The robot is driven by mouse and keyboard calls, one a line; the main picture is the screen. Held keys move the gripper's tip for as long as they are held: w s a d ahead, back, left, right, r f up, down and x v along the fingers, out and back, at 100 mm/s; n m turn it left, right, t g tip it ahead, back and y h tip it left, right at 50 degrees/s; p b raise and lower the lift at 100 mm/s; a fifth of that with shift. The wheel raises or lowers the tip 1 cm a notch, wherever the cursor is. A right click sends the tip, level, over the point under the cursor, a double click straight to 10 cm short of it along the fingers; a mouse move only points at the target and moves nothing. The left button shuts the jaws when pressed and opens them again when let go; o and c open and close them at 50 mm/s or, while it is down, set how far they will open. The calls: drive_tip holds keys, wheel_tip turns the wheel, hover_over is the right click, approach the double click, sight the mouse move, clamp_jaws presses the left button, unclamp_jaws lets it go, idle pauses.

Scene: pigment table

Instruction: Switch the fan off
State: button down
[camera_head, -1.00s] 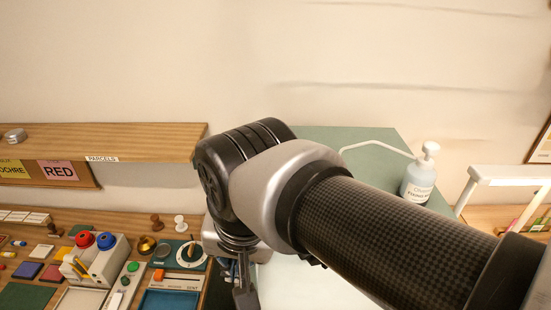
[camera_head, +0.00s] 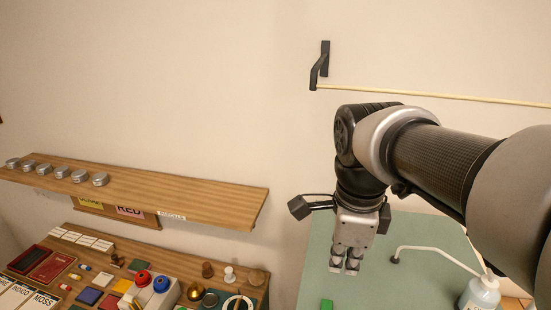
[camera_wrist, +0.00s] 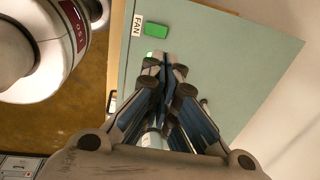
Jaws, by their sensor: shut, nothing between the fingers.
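A green switch (camera_wrist: 156,30) sits beside a white label reading FAN (camera_wrist: 137,26) on the grey-green panel in the wrist view. A small green piece (camera_head: 327,304) shows at the bottom edge of the head view, on the grey-green surface (camera_head: 330,240). My gripper (camera_head: 345,268) hangs pointing down in front of that surface, shut and empty. In the wrist view its closed fingertips (camera_wrist: 166,60) appear just below the switch, with a gap between them in the picture. I cannot tell the depth of that gap. The fan itself is not recognisable in view.
A pump bottle (camera_head: 481,293) stands at the lower right, and a thin white curved tube (camera_head: 440,249) crosses the grey-green surface. A wooden shelf (camera_head: 180,191) with several tins is at the left, above a table of pigment items. A white rounded object (camera_wrist: 50,55) fills the wrist view's upper left.

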sight(333, 307)
drive_tip(key=f, duration=0.4)
drive_tip(key=w+f, duration=0.1)
drive_tip(key=f, duration=0.4)
drive_tip(key=w+f, duration=0.1)
drive_tip(key=f, duration=0.3)
drive_tip(key=shift+d+f+b, duration=0.3)
drive_tip(key=shift+f+b, duration=0.1)
drive_tip(key=shift+w+d+f+g+p, duration=0.1)
drive_tip(key=shift+f+g+p, duration=0.15)
drive_tip(key=shift+g+p, duration=0.5)
drive_tip(key=shift+w+f+t, duration=0.1)
drive_tip(key=shift+f+t, duration=0.05)
drive_tip(key=shift+t, duration=0.1)
drive_tip(key=shift+s+a, duration=0.3)
drive_tip(key=shift+s, duration=0.65)
drive_tip(key=shift+w+r, duration=0.1)
drive_tip(key=shift+r, duration=0.1)
